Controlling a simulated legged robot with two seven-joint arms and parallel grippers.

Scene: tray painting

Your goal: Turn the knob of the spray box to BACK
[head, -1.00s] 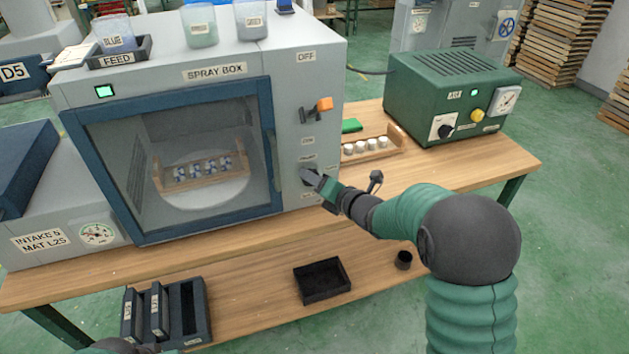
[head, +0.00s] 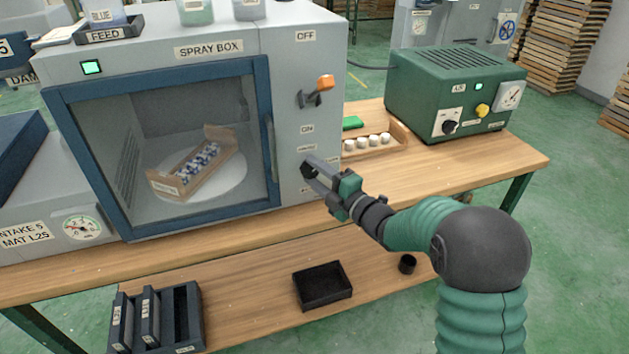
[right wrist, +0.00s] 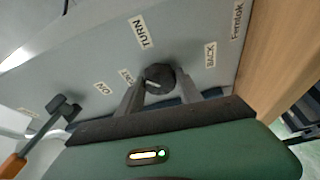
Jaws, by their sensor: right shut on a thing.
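The grey spray box (head: 330,60) stands on the wooden table. Its right panel bears a small dark knob (right wrist: 160,78), which shows in the right wrist view between labels; one at its right reads BACK (right wrist: 210,55). A light mark on the knob is at its lower left; which label it points to is hard to tell. My right gripper (head: 309,171) is shut on the knob, one finger on each side, and mostly hides it in the head view. Behind the window, a wooden tray (head: 163,186) of small patterned pieces sits slanted on a white turntable (head: 232,190). My left gripper is not in view.
An orange-tipped lever (head: 318,90) sticks out above the knob, between OFF and ON labels. A green box (head: 455,85) with dials and a rack (head: 398,139) of white pieces stand at the right. A black bin (head: 323,288) lies on the lower shelf.

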